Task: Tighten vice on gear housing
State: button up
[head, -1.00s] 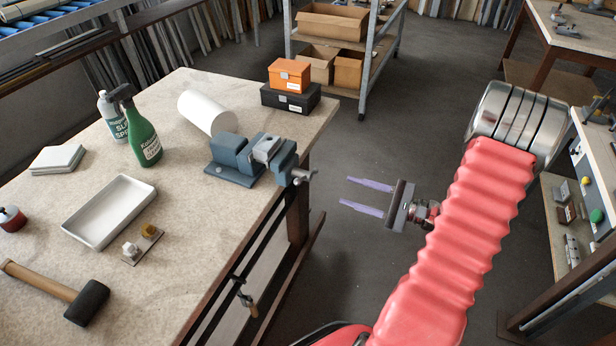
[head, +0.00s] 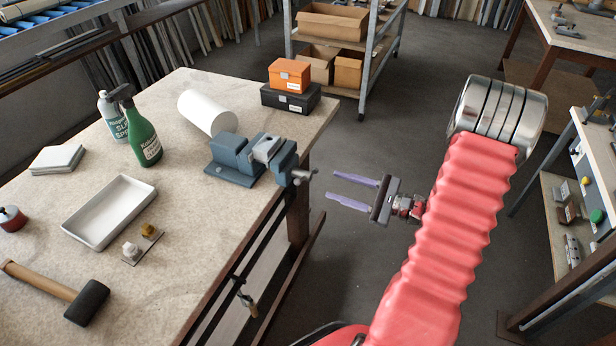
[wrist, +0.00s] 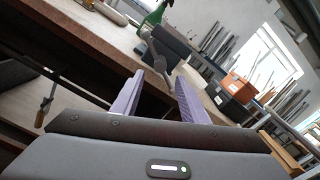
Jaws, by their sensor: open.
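The blue-grey vice (head: 240,158) sits at the right edge of the workbench in the head view. A light grey metal part, the gear housing (head: 265,147), sits between its jaws. The vice's handle (head: 304,176) sticks out past the bench edge on the right. My gripper (head: 344,189) is open and empty, to the right of the handle and apart from it, with its two purple fingers pointing toward it. In the wrist view the vice (wrist: 167,48) shows beyond the fingers of my gripper (wrist: 160,88), with the handle roughly ahead of them.
The workbench (head: 185,235) also holds a white roll (head: 207,113), two spray bottles, a tray (head: 108,211), a mallet (head: 60,290), and orange and black boxes (head: 289,76). A clamp (head: 240,290) hangs at the bench's front edge. Open floor lies right of the bench.

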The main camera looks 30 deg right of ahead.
aim_at(308, 175)
jog(key=x, duration=1)
jog(key=shift+s, duration=0.1)
jog(key=shift+c, duration=0.4)
grip_shut()
jog(key=shift+f, duration=0.1)
